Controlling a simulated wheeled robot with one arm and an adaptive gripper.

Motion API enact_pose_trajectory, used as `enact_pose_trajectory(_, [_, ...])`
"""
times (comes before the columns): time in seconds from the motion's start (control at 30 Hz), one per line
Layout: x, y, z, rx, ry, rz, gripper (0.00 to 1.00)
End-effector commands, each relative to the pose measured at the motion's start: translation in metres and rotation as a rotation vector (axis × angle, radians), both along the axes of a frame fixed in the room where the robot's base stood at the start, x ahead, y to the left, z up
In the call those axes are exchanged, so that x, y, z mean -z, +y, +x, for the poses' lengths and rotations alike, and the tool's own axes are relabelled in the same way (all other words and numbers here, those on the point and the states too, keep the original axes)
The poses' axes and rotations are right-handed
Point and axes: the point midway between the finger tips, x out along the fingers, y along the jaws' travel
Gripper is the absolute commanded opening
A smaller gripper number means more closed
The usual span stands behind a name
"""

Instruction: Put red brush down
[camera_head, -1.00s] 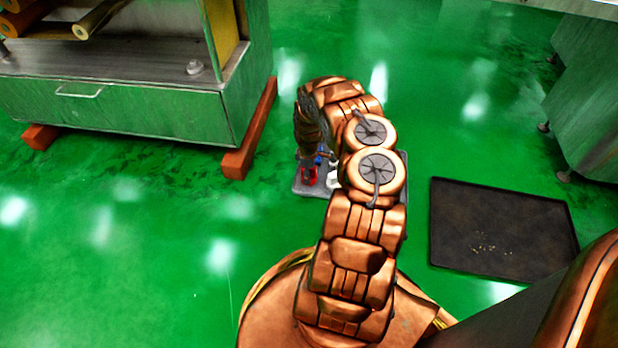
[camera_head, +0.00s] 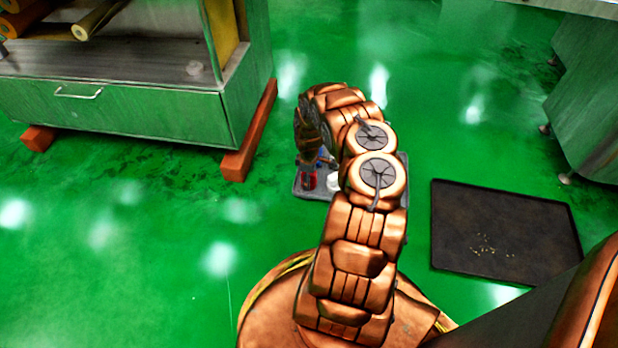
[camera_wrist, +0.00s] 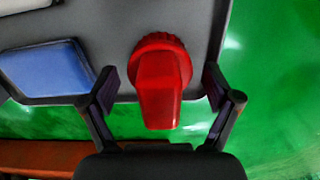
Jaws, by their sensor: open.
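My gripper (camera_wrist: 161,90) is open, with one finger on each side of the brush and a visible gap on both sides. In the head view, part of the red brush (camera_head: 308,182) shows on the grey tray (camera_head: 300,190) below my wrist. My arm hides much of the tray there, and the fingers are too small to make out.
A blue item (camera_wrist: 46,70) lies on the tray left of the brush. A white item (camera_head: 333,181) is beside it in the head view. A metal machine (camera_head: 120,110) with orange feet stands at left. A dark flat tray (camera_head: 505,230) lies at right.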

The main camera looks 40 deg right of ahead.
Motion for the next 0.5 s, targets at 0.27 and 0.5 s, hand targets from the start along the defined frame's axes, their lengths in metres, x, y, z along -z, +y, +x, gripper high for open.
enact_pose_trajectory(0.27, [-0.016,-0.001,0.000,0.001,0.000,-0.002,0.89])
enact_pose_trajectory(0.5, [-0.061,0.000,0.000,0.000,0.002,-0.001,0.89])
